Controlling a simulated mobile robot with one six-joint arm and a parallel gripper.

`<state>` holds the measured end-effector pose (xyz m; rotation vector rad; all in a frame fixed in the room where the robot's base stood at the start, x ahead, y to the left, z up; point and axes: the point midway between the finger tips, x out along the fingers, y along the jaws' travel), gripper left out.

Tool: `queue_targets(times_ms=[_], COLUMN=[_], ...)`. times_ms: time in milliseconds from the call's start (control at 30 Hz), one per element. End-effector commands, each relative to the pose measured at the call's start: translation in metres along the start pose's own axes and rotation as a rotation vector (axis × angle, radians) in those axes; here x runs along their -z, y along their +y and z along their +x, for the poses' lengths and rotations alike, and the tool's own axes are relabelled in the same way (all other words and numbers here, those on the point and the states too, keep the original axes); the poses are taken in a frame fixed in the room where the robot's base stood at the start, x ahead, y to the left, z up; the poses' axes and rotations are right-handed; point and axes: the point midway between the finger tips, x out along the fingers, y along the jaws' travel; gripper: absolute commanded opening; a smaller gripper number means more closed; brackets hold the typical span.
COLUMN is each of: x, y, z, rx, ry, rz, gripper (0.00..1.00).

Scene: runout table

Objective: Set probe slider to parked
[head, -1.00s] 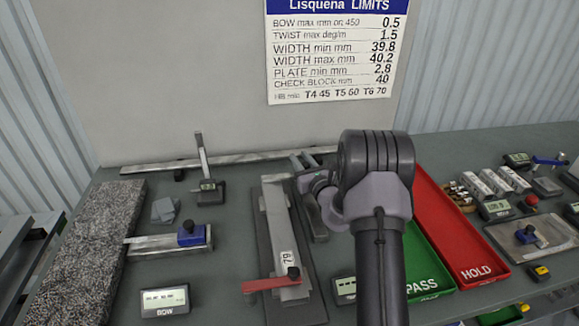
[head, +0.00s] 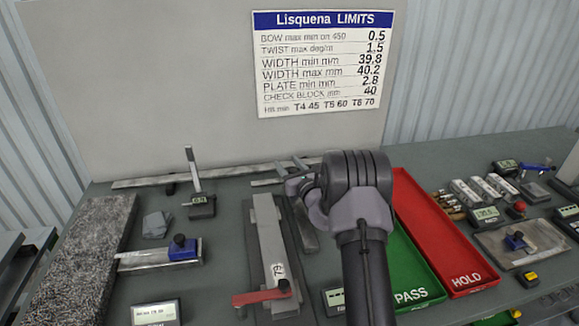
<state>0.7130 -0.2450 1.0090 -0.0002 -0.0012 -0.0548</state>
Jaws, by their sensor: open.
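A blue slider knob (head: 182,246) sits on a flat steel bar (head: 150,258) left of centre, toward the bar's right end. No label shows which one is the probe slider, and no parked mark is readable. My gripper (head: 290,166) shows only partly behind my wrist, near the back middle of the table. It is open, well right of the left blue knob and apart from it. My arm hides part of the table's middle.
A granite slab (head: 88,245) lies left, with a BOW display (head: 157,312) at the front. A bar with a red lever (head: 262,297) lies centrally. Green PASS (head: 412,275) and red HOLD (head: 440,235) trays are right of my arm. An upright gauge (head: 198,185) stands at back left.

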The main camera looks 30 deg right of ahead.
Motion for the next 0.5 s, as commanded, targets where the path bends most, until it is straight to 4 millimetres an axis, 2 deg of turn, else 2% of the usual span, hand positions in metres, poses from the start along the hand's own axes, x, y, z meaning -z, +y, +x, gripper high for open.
queue_targets(times_ms=[67, 167, 367, 500], x=[-0.001, -0.001, -0.002, -0.002], y=[0.000, -0.001, -0.001, -0.001], z=[-0.004, -0.022, -0.077, -0.122], rx=[0.000, 0.002, 0.003, 0.004], ry=[0.000, 0.003, 0.003, 0.003], rz=[0.000, 0.001, 0.002, 0.003], gripper=[0.48, 0.48, 0.48, 0.48])
